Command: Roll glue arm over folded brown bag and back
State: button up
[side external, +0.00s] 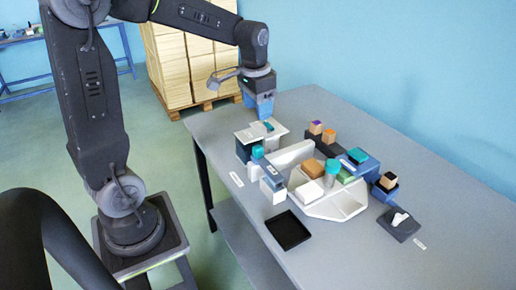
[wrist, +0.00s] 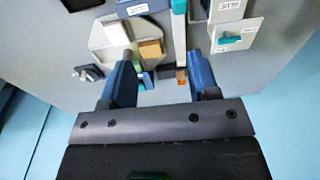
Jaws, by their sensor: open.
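My gripper (side external: 262,112) is open and hangs above the far left end of the table; its blue fingers also show in the wrist view (wrist: 161,68), with nothing gripped between them. Just under it in the side view is a pale station with a small teal handle (side external: 268,126); the wrist view shows that handle (wrist: 230,40) right of the fingers. A teal block (side external: 257,151) stands nearer. A brown block (side external: 313,168) lies in the white tray and also shows in the wrist view (wrist: 150,48). I cannot tell which part is the glue arm or which brown thing is the folded bag.
A black tray (side external: 288,230) lies at the front. Several wooden blocks and a blue unit (side external: 360,164) stand behind. The table's right side (side external: 455,205) is clear.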

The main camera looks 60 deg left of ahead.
aim_at(258, 147)
jog(key=shift+g, duration=0.5)
jog(key=a+f, duration=0.1)
jog(key=f, duration=0.4)
jog(key=w+a+f, duration=0.1)
jog(key=f, duration=0.5)
jog(key=w+a+f, duration=0.1)
jog(key=a+f, duration=0.1)
jog(key=f, duration=0.4)
jog(key=shift+w, duration=0.2)
jog(key=shift+r, duration=0.1)
grip_shut()
